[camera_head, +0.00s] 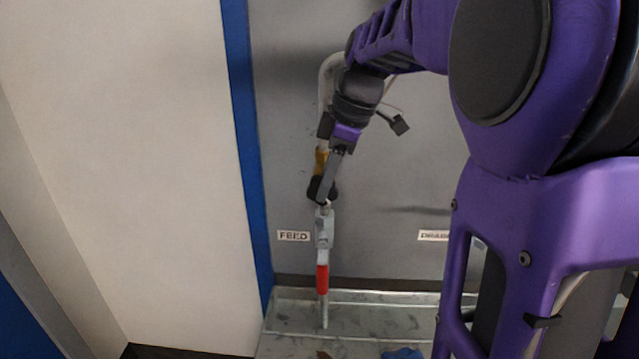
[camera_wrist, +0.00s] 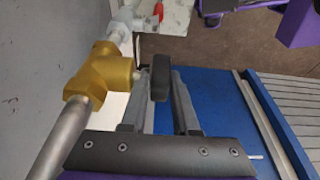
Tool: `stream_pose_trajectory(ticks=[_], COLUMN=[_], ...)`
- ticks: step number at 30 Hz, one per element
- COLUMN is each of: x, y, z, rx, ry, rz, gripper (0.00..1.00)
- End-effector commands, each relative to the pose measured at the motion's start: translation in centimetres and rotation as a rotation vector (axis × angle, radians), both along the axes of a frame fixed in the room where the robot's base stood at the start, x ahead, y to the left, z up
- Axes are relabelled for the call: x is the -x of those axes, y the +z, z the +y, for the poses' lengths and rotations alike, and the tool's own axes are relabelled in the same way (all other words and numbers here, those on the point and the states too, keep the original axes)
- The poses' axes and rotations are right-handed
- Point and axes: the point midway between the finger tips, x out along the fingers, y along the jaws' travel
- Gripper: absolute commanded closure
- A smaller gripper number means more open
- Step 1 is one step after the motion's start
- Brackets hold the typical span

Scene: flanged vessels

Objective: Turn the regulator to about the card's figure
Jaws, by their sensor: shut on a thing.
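The regulator has a brass body (camera_head: 321,158) on a grey vertical pipe in front of the grey wall. In the wrist view the brass body (camera_wrist: 104,76) is at the left, with a black knob (camera_wrist: 160,78) facing right. My gripper (camera_wrist: 162,92) has its two fingers on either side of this knob and is shut on it. In the head view my gripper (camera_head: 322,190) reaches down to the knob, and the arm partly covers the regulator. I can make out no pressure scale and no card with a readable figure.
Below the regulator the pipe carries a grey valve (camera_head: 324,228) with a red handle (camera_head: 322,278), above a metal tray (camera_head: 365,318). A FEED label (camera_head: 294,236) and a partly covered DRAIN label (camera_head: 433,236) are on the wall. A blue post (camera_head: 246,140) stands at left.

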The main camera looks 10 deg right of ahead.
Motion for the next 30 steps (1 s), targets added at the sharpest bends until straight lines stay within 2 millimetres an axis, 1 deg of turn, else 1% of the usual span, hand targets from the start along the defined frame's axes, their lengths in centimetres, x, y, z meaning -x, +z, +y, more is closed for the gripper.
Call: stream_pose_trajectory(ticks=[3, 11, 12, 13, 14, 21, 24, 26, 29, 30], x=[0.0, 0.0, 0.0, 0.0, 0.0, 0.0, 0.0, 0.0, 0.2, 0.3], y=[-0.1, 0.0, 0.0, 0.0, 0.0, 0.0, 0.3, 0.9, 2.4, 3.2], z=[-0.1, 0.0, 0.0, 0.0, 0.0, 0.0, -0.1, -0.3, -0.8, -1.0], rx=[-0.026, -0.027, -0.027, -0.027, -0.027, -0.026, -0.025, -0.026, -0.025, -0.025], ry=[-0.001, 0.001, 0.001, 0.001, 0.001, 0.001, 0.001, -0.001, -0.001, -0.001], rz=[-0.007, -0.008, -0.008, -0.008, -0.008, -0.009, -0.010, -0.010, -0.012, -0.013], gripper=[1.00, 1.00, 0.66, 0.60, 0.59, 0.59, 0.59, 0.59, 0.59, 0.59])
